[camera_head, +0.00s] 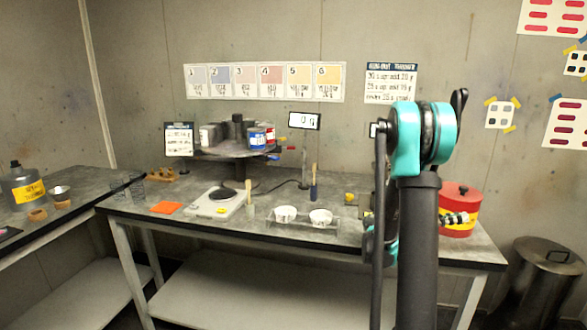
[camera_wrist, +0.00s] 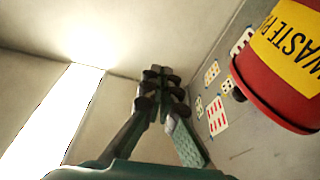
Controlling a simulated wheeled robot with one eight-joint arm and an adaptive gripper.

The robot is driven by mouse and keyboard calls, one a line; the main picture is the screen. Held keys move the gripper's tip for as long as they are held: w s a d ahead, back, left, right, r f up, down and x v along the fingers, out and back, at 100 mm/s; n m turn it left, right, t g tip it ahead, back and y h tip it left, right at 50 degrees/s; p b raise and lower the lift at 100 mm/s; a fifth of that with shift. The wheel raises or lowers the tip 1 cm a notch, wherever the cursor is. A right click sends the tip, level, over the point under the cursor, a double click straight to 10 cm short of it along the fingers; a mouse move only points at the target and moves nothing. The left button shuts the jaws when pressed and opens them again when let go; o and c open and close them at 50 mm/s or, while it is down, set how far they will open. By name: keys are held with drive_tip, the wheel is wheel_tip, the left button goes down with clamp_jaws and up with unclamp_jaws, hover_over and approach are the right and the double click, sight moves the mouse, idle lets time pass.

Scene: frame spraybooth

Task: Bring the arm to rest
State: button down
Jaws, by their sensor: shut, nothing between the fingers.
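My gripper (camera_wrist: 161,80) shows in the wrist view with its dark fingers together and nothing between them. The fingers stand clear of any surface there, with bare wall behind them. In the head view my raised arm (camera_head: 420,150) stands in front of the right part of the workbench (camera_head: 340,245). The arm's upright link hides some of the bench, and the gripper's fingers are hard to make out there.
A red waste can (camera_head: 462,193) with a yellow band stands at the bench's right end; it is close by my gripper in the wrist view (camera_wrist: 265,85). White cups (camera_head: 285,214), a scale (camera_head: 214,204) and a paint turntable (camera_head: 237,152) are further left. A metal bin (camera_head: 545,285) stands right.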

drive_tip(key=s+a+f+n+t+y, duration=0.65)
drive_tip(key=a+f+n+y, duration=0.3)
drive_tip(key=f+n, duration=0.2)
drive_tip(key=s+a+f+n+y, duration=0.2)
drive_tip(key=a+y, duration=0.1)
drive_tip(key=a, duration=0.3)
drive_tip(key=s+a+f+n+t+y, duration=0.1)
drive_tip(key=s+a+f+n+y, duration=0.2)
drive_tip(key=a, duration=0.4)
drive_tip(key=s+a+f+n+t+y, duration=0.1)
drive_tip(key=s+a+f+n+y, duration=0.1)
drive_tip(key=a+y, duration=0.3)
drive_tip(key=shift+s+a+f+n, duration=0.4)
drive_tip(key=shift+a+f+n, duration=0.1)
drive_tip(key=shift+a, duration=0.5)
